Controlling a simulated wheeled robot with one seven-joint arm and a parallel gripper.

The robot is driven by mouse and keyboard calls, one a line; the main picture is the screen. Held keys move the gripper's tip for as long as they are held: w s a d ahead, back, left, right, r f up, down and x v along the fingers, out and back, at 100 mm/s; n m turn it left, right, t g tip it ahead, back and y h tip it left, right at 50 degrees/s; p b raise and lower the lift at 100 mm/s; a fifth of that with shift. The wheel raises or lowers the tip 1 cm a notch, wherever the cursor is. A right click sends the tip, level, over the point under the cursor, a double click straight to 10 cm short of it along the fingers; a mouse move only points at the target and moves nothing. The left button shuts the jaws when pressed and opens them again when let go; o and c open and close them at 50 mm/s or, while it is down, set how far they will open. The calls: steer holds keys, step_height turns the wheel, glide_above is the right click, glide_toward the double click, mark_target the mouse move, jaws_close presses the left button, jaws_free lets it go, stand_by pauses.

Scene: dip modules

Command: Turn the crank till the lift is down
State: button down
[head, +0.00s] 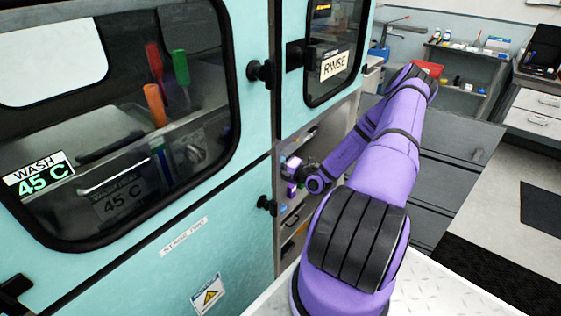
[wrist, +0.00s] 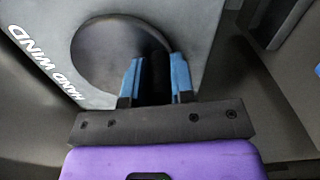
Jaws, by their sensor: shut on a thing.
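The crank shows in the wrist view as a dark round disc (wrist: 115,50) on a grey panel (wrist: 185,18) lettered "HAND WIND". My gripper (wrist: 155,75) has its two blue fingertips at the disc's lower right edge, shut on a dark piece between them that looks like the crank's handle. In the head view my gripper (head: 291,168) is small and reaches in beside the teal cabinet; the crank cannot be made out there. I cannot pick out the lift in either view.
The teal cabinet (head: 130,250) with "WASH 45 C" and "RINSE" windows fills the left. Black knobs (head: 260,71) stick out from its doors. Shelves and a counter stand at the back right. Open floor (head: 540,178) lies to the right.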

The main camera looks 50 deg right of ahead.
steer(key=shift+s+a+r+m, duration=0.1)
steer(key=shift+a+r+m, duration=0.2)
steer(key=shift+a+m, duration=1.45)
steer(key=shift+s+a+r+m, duration=0.1)
steer(key=shift+r+m, duration=0.15)
steer(key=shift+m, duration=3.2)
steer(key=shift+s+a+r+m, duration=0.1)
steer(key=shift+a+r+m, duration=0.5)
steer(key=shift+m, duration=2)
steer(key=shift+a+f, duration=0.25)
steer(key=c, duration=1)
jaws_free()
steer(key=shift+o, duration=0.2)
steer(key=shift+w, duration=0.1)
